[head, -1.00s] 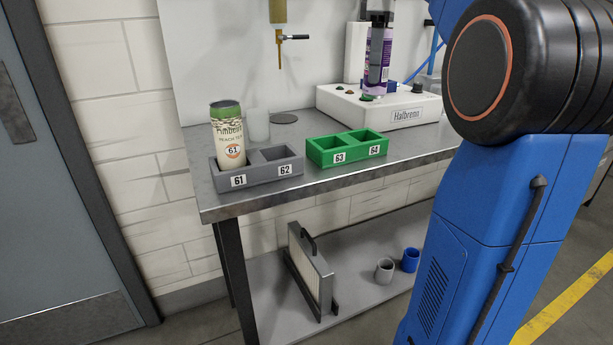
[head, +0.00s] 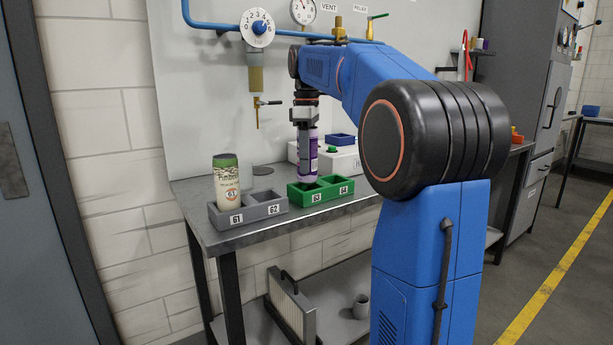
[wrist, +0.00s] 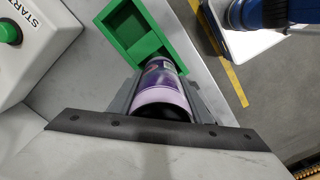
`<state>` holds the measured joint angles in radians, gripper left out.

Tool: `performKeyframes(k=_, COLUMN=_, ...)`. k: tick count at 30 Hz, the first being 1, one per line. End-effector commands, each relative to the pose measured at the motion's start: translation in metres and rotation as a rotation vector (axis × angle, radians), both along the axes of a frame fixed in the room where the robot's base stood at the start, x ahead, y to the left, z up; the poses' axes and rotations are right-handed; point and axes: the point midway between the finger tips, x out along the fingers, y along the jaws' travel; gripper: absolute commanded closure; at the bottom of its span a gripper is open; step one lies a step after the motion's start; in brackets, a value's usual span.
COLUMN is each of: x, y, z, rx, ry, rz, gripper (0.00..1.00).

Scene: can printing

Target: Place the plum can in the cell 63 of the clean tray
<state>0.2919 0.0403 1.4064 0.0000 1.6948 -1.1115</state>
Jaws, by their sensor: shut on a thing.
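The plum can (head: 307,155) is a tall purple and white cylinder, upright in the head view. My gripper (head: 305,119) is shut on its upper part. The can also shows between the jaws in the wrist view (wrist: 162,96). The clean tray (head: 318,198) is green, with cells marked 63 and 64. The can's lower end is at the left cell, 63. I cannot tell whether its base is inside the cell or just above it. The can covers part of that cell in the wrist view, while the other cell (wrist: 134,17) is empty.
A grey tray (head: 249,217) stands left of the green one. The white machine (head: 345,160) is behind, right. A green START button (wrist: 10,32) shows in the wrist view.

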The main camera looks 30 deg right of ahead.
Motion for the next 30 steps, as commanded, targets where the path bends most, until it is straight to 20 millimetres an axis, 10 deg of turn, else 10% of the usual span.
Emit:
performKeyframes(k=10, x=-0.001, y=0.000, z=-0.039, rx=0.001, ry=0.002, rz=0.000, gripper=0.80)
performKeyframes(k=23, x=0.000, y=0.000, z=-0.044, rx=0.000, ry=0.000, rz=0.000, gripper=0.80)
performKeyframes(k=24, x=0.000, y=0.000, z=-0.044, rx=0.000, ry=0.000, rz=0.000, gripper=0.51)
performKeyframes(k=26, x=0.000, y=0.000, z=-0.044, rx=0.000, ry=0.000, rz=0.000, gripper=0.37)
performKeyframes(k=30, x=0.000, y=0.000, z=-0.044, rx=0.000, ry=0.000, rz=0.000, gripper=0.37)
